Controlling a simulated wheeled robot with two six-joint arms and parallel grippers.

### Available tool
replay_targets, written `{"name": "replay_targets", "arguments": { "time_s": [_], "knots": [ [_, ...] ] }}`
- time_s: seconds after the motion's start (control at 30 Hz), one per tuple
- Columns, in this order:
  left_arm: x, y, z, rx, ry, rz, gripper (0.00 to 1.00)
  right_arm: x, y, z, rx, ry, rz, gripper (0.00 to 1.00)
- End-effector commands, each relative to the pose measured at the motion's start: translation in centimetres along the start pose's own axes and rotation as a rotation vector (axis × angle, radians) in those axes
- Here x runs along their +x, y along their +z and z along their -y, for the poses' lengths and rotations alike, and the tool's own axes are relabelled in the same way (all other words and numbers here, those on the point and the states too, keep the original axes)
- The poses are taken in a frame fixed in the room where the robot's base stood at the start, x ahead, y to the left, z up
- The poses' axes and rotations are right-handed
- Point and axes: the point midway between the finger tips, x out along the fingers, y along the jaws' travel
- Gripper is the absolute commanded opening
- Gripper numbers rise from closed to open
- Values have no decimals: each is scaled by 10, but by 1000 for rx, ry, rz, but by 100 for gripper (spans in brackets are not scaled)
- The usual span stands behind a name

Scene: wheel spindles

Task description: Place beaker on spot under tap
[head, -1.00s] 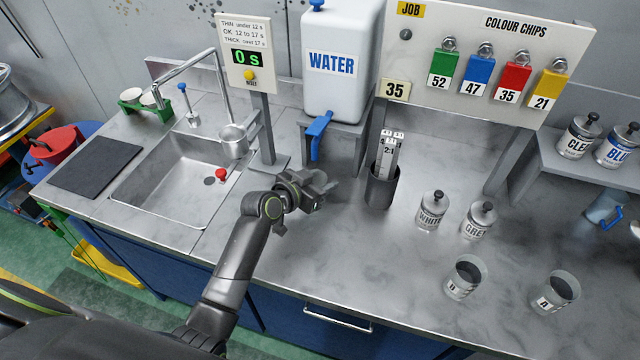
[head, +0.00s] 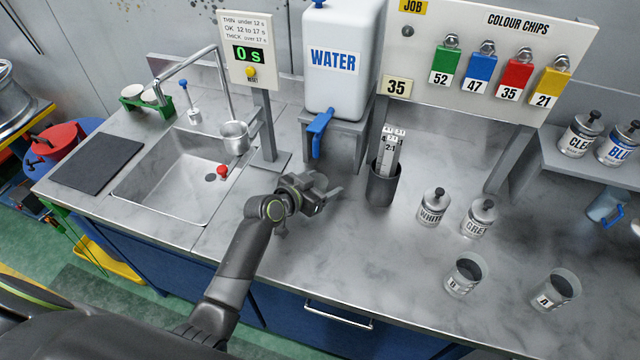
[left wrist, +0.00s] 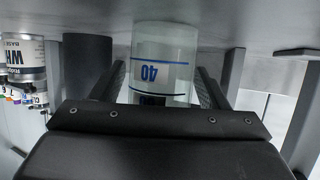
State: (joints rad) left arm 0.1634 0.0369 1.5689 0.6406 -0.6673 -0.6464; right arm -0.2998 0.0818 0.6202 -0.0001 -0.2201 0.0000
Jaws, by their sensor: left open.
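A clear beaker (left wrist: 163,60) with blue rings and a blue 40 shows in the left wrist view. It stands on the grey bench (left wrist: 215,35), which lies at the top of that picture. My left gripper (head: 328,193) is open, with one finger on each side of the beaker and narrow gaps beside it. I cannot clearly make out the beaker in the head view. The blue tap (head: 319,125) of the WATER tank (head: 342,65) is just behind the gripper. The spot under it is not distinct. My right gripper is out of view.
A dark pot (head: 382,187) with sticks stands right of the gripper, with WHITE (head: 432,207) and GREY (head: 478,218) tins beyond. Two cups, B (head: 464,274) and A (head: 557,290), stand near the front. A timer post (head: 265,125) and sink (head: 180,175) are left.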

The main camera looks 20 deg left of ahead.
Motion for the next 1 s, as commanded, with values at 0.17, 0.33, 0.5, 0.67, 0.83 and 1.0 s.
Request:
{"name": "replay_targets", "arguments": {
  "time_s": [0.17,0.33,0.5,0.67,0.83,1.0],
  "knots": [
    [-4,-3,0,0,-1,0,68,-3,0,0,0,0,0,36],
    [-25,-1,0,1,-2,-1,68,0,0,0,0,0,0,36],
    [-53,-1,1,2,-1,0,68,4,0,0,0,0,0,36],
    [-80,-1,1,3,-2,-1,68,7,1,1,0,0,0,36],
    [-104,-1,1,2,-2,0,68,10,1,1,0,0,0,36],
    [-118,-2,0,0,0,1,68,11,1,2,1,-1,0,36]
  ]
}}
